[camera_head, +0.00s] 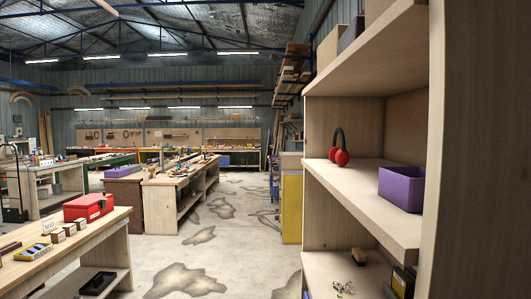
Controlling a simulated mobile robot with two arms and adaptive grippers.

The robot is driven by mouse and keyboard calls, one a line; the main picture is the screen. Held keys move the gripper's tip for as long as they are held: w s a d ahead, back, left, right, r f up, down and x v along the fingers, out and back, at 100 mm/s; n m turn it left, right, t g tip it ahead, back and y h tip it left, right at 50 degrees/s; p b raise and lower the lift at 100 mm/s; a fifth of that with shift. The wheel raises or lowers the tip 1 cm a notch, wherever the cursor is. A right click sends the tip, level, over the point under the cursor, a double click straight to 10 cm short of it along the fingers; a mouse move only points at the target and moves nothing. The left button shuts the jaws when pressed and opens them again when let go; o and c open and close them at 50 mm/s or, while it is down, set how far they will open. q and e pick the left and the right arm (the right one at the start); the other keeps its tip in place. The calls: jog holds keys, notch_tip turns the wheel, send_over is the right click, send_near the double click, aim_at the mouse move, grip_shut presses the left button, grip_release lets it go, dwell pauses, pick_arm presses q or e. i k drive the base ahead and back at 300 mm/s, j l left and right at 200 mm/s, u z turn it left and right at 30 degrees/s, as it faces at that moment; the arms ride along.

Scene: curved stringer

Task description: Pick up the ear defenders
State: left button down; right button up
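The ear defenders (340,156) have red cups and a dark headband. They stand upright, band up, on the middle shelf of the wooden shelving unit (365,184) at the right, close to its left end. Neither of my grippers is in view.
A purple bin (401,189) sits on the same shelf, nearer and to the right. The lower shelf holds a brush (359,257) and small loose parts. A workbench (60,262) with a red toolbox (88,207) stands at the left. Stained concrete floor (225,235) lies open between.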

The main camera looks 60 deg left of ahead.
aim_at(340, 157)
jog(key=u, duration=1.85)
jog(key=i+j+u, duration=0.2)
jog(key=u, duration=0.15)
jog(key=i+j+u, duration=0.1)
jog(key=i+u, duration=0.15)
jog(key=u, duration=0.15)
jog(key=i+u, duration=0.35)
jog(key=i, duration=2.1)
jog(key=i+j+z, duration=0.1)
jog(key=i+z, duration=0.2)
jog(key=i, duration=0.2)
jog(key=i+j+z, duration=0.25)
jog(key=i, duration=0.2)
jog(key=i+j+z, duration=0.3)
jog(key=i, duration=0.15)
